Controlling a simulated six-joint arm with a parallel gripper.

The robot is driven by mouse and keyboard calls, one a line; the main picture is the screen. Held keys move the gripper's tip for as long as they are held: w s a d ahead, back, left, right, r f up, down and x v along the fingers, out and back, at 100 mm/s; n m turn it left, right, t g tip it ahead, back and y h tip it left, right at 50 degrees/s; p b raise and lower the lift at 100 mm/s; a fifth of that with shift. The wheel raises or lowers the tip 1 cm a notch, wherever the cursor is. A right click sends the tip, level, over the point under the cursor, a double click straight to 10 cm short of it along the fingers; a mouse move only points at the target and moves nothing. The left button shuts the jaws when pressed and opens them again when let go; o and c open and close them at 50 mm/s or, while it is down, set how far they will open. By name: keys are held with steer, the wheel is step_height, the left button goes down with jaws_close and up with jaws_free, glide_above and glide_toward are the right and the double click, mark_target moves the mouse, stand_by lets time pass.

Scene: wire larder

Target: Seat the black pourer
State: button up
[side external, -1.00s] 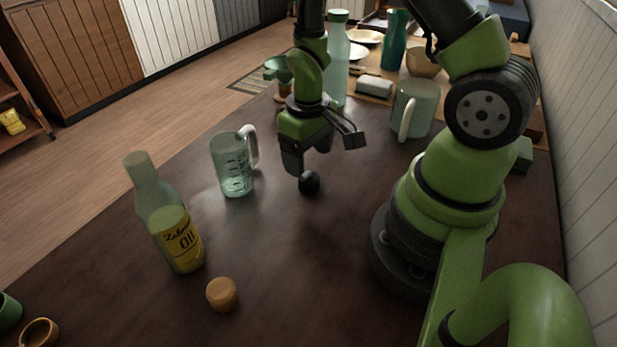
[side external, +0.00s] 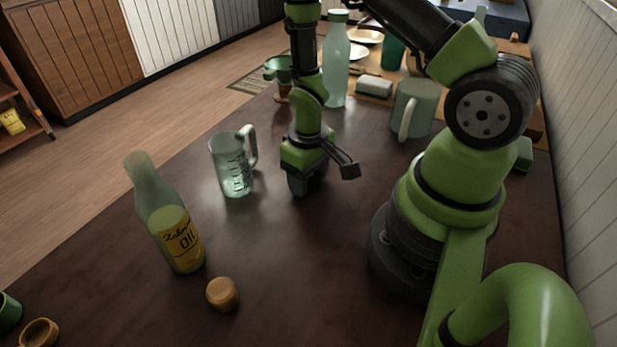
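My gripper (side external: 306,187) is low over the table in the middle of the side view, pointing down. Its dark fingers are where the black pourer stood, and they hide the pourer or blend with it. I cannot tell whether they are closed on it. The oil bottle (side external: 168,215), clear with yellow oil and a label, stands upright at the left with no pourer in its neck. A round tan cap or stopper (side external: 222,294) lies on the table in front of the bottle.
A glass measuring jug (side external: 233,165) stands between the bottle and my gripper. A pale green mug (side external: 413,108) and a tall green bottle (side external: 335,62) stand behind. The dark table (side external: 300,270) is clear in front of my gripper.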

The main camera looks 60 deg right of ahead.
stand_by(0.3)
step_height(320, 180, up, 9)
steer(key=shift+f, duration=0.1)
steer(key=shift+w+r, duration=0.15)
steer(key=shift+r, duration=0.25)
steer(key=w+a+r, duration=0.4)
steer(key=w+a, duration=0.1)
steer(key=w, duration=0.2)
steer(key=w+a+r, duration=0.1)
steer(key=a+r, duration=1.3)
steer(key=a, duration=0.5)
steer(key=shift+w+r, duration=0.2)
steer(key=shift+w, duration=0.2)
steer(key=shift+a+f, duration=0.15)
steer(key=shift+f, duration=2.65)
steer(key=shift+s+f, duration=0.1)
steer(key=shift+f, duration=1.25)
